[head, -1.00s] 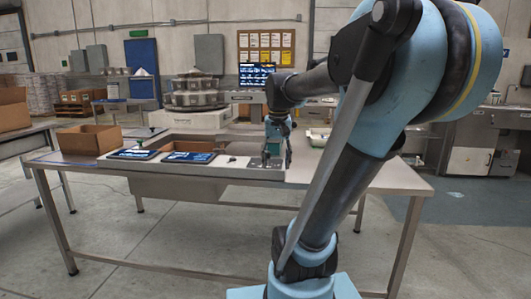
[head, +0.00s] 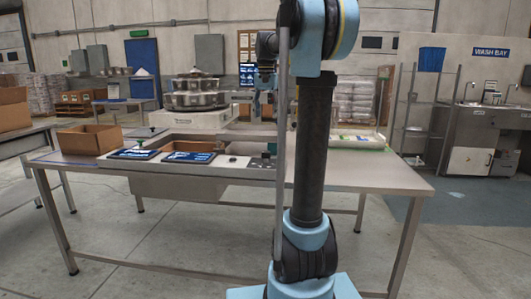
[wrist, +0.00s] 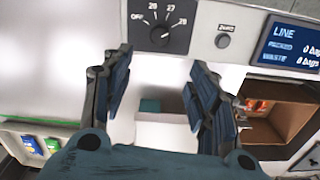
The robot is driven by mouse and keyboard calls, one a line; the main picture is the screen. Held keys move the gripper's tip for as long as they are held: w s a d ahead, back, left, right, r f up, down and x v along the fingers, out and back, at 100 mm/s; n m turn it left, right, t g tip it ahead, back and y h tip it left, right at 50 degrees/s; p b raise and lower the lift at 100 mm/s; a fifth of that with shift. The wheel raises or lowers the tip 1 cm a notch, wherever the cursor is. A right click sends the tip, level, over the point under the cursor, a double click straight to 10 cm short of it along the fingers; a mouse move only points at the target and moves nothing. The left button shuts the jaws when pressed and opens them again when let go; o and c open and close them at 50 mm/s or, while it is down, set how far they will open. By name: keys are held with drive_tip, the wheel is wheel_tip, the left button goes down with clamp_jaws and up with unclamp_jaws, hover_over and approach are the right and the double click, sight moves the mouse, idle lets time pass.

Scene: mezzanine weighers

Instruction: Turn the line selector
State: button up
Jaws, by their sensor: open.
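The line selector (wrist: 160,36) is a round dark knob on a black plate, marked OFF and with numbers, at the top of the wrist view. A pale mark shows on the knob, but its exact setting is hard to read. In the head view the selector's plate (head: 262,163) lies on the table console, partly behind my arm. My gripper (wrist: 160,70) is open and empty, its two fingers apart below the selector in the wrist view. In the head view my gripper (head: 263,106) hangs well above the console, clear of the plate.
A ZERO button (wrist: 223,41) and a line display (wrist: 290,46) sit beside the selector. Two dark displays (head: 188,157) lie on the console. A weigher with steel pans (head: 195,98) stands behind, an open carton (head: 90,139) to its left.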

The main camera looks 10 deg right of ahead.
sight(266, 151)
wheel_tip(266, 151, down, 17)
drive_tip(key=shift+r, duration=0.1)
idle(0.5)
drive_tip(key=shift+c, duration=0.6)
drive_tip(key=c, duration=1)
